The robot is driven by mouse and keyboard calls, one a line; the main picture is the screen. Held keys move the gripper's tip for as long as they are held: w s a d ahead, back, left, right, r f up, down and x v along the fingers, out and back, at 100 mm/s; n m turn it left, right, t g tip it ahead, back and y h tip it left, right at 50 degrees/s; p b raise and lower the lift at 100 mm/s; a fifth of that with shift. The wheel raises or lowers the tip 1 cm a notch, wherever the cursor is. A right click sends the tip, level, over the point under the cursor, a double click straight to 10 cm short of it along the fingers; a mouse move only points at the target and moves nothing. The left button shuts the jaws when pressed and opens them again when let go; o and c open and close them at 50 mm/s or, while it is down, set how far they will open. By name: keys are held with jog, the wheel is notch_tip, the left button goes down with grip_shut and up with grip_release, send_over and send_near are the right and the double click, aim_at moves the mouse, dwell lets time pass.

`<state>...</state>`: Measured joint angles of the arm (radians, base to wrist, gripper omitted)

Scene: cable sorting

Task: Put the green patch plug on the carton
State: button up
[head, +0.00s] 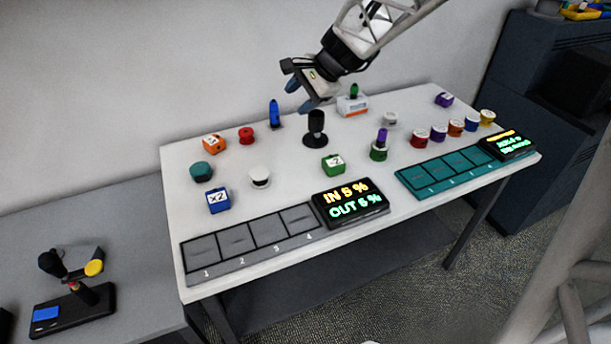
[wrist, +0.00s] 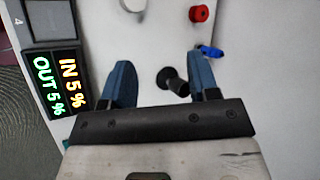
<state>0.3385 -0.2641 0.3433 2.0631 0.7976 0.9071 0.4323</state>
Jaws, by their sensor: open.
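The green patch plug (head: 354,90) stands upright at the back of the table in the head view. Its lower end meets the top of the carton (head: 352,105), a small white box with an orange band, and it appears to rest on it. My gripper (head: 299,96) is open and empty, in the air to the left of the carton. In the wrist view my gripper (wrist: 161,76) shows two blue fingers spread wide with nothing held between them. The plug and carton are not visible in the wrist view.
A black post (head: 316,128) stands below my gripper and shows between the fingers in the wrist view (wrist: 170,80). A blue plug (head: 274,114) and red spool (head: 246,135) stand left. A purple plug (head: 382,136) tops a green spool. Several spools line the right.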

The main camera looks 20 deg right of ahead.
jog(key=s+a+n+h, duration=0.2)
jog(key=s+a+n, duration=0.1)
jog(key=s, duration=0.6)
jog(key=s+a+n+g+h, duration=0.1)
jog(key=s+a+n+h, duration=0.1)
jog(key=s+n, duration=0.4)
jog(key=s+a+n+g+h, duration=0.1)
jog(key=s+a+n, duration=0.3)
jog(key=s, duration=0.9)
jog(key=shift+s+a+f+n+h, duration=0.2)
jog(key=shift+f+n+h, duration=0.2)
jog(key=shift+n, duration=0.2)
